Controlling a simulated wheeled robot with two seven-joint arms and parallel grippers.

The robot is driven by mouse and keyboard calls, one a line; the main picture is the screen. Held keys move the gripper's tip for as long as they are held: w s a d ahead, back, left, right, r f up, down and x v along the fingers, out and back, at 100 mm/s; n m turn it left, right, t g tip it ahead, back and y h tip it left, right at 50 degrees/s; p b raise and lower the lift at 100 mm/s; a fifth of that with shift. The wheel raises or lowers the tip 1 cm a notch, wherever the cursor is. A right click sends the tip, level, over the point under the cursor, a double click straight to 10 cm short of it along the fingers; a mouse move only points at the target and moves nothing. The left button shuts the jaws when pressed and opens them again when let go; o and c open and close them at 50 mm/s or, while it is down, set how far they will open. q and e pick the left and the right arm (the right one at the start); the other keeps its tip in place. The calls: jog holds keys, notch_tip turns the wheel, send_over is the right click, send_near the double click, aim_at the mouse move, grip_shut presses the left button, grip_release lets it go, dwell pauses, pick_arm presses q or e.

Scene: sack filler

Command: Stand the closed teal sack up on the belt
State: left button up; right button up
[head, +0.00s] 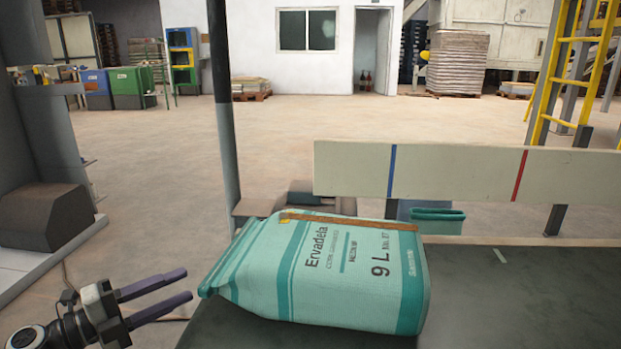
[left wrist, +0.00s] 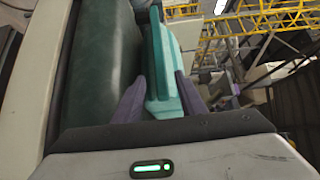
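The closed teal sack (head: 330,275) lies on its side on the dark green belt (head: 490,310) in the head view. Its printed face is turned up toward me, its narrow closed end points left, and its broad end is at the right. A brown strip runs along its far edge. My left gripper (head: 188,284) is left of the narrow end, its two purple fingers apart, empty and pointing at the sack. In the left wrist view the sack (left wrist: 165,70) shows beyond and between the open fingers (left wrist: 160,95). My right gripper is not in view.
A pale guide board (head: 450,170) with a blue and a red stripe stands along the belt's far side. A teal open-topped item (head: 437,214) sits below it. A dark post (head: 223,110) rises behind the sack. The belt right of the sack is clear.

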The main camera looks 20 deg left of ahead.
aim_at(223, 270)
pick_arm(q)
jog(key=shift+s, duration=0.1)
jog(key=x, duration=1)
jog(key=shift+w+d, duration=0.15)
jog(key=shift+w, duration=0.1)
jog(key=shift+c, duration=0.8)
grip_shut()
jog(key=shift+d, duration=0.1)
jog(key=shift+d+r, duration=0.1)
jog(key=shift+r, duration=0.2)
jog(key=shift+m+g+y, duration=0.3)
jog(key=shift+m+g, duration=0.2)
jog(key=shift+m, duration=0.2)
jog(key=shift+w+d+r+p, duration=0.1)
jog(key=shift+d+r+p, duration=0.15)
jog(key=shift+r+p, duration=0.75)
jog(key=shift+d+r+p, duration=0.25)
jog(key=shift+r+p, duration=0.3)
jog(key=shift+r, duration=0.7)
jog(key=shift+w+d+r+p, duration=0.1)
jog(key=shift+d+r+p, duration=0.15)
jog(key=shift+r+p, duration=0.75)
